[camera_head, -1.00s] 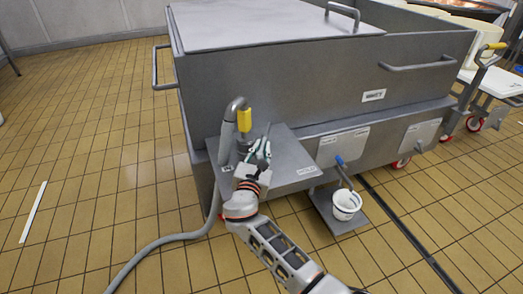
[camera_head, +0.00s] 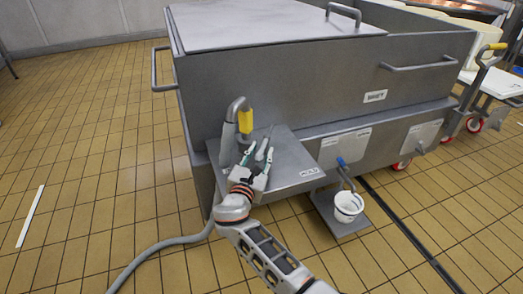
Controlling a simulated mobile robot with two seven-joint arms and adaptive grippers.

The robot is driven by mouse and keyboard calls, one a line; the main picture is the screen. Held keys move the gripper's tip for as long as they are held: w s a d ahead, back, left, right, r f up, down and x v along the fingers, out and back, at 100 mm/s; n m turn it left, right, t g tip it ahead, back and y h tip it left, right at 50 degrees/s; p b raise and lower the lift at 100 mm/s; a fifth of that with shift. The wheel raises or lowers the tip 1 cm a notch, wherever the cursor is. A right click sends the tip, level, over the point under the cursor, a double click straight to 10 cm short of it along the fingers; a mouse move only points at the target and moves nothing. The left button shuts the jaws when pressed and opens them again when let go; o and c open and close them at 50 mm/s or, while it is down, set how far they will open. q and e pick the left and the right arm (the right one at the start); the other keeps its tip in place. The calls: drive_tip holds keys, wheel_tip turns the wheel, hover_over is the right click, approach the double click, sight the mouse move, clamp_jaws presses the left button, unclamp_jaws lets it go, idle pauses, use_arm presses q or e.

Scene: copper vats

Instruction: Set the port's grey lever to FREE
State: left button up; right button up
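The port's grey shelf (camera_head: 290,160) juts from the front of the big grey vat. On it stands a grey hose fitting (camera_head: 228,135) with a yellow handle (camera_head: 245,121). A thin grey lever (camera_head: 265,143) seems to rise just behind my gripper; its base is hidden. My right gripper (camera_head: 258,158) is over the shelf, its two fingers spread apart with a gap between them. Whether the fingers touch the lever I cannot tell. A label reading HOLD (camera_head: 310,172) is at the shelf's right front. The shelf's left front is partly hidden by my gripper. My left gripper is not in view.
A grey hose (camera_head: 165,243) runs from the fitting over the tiled floor. A white bucket (camera_head: 347,205) stands on a low plate to the right, under a blue-handled tap (camera_head: 341,162). A white-topped trolley (camera_head: 495,83) is at far right. The floor at left is mostly clear.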

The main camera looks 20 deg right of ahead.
drive_tip(key=shift+w+d+r, duration=0.1)
drive_tip(key=shift+r, duration=0.25)
wheel_tip(320, 180, up, 10)
drive_tip(key=shift+f, duration=0.15)
idle(0.5)
